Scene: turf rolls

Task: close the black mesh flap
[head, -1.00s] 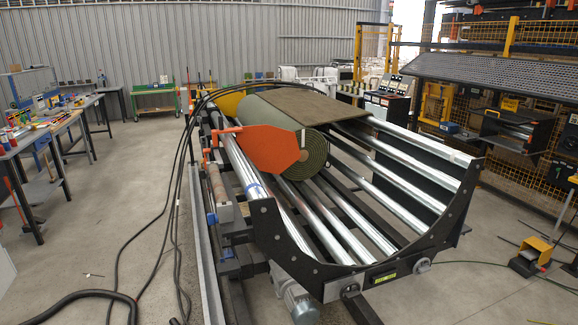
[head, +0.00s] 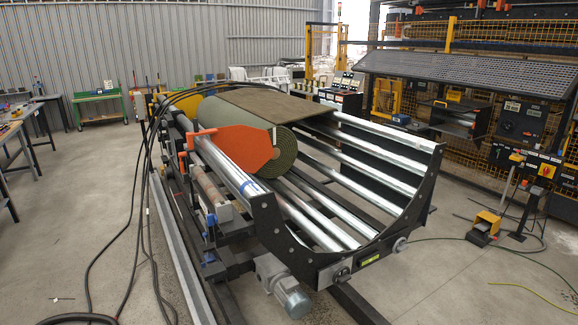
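The black mesh flap (head: 462,73) is at the upper right of the head view. It is a long, dark perforated panel on the yellow mesh fence (head: 340,105). It stands out from the fence at a slant, its near edge lower than its far edge, with an open gap below it. Neither of my grippers is in view.
A roller machine (head: 345,215) with a green turf roll (head: 270,153) and an orange plate (head: 232,148) fills the middle, between me and the flap. A control post (head: 532,175) and yellow foot pedal (head: 487,222) stand at the right. Black hoses (head: 125,240) lie left; right foreground floor is mostly clear.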

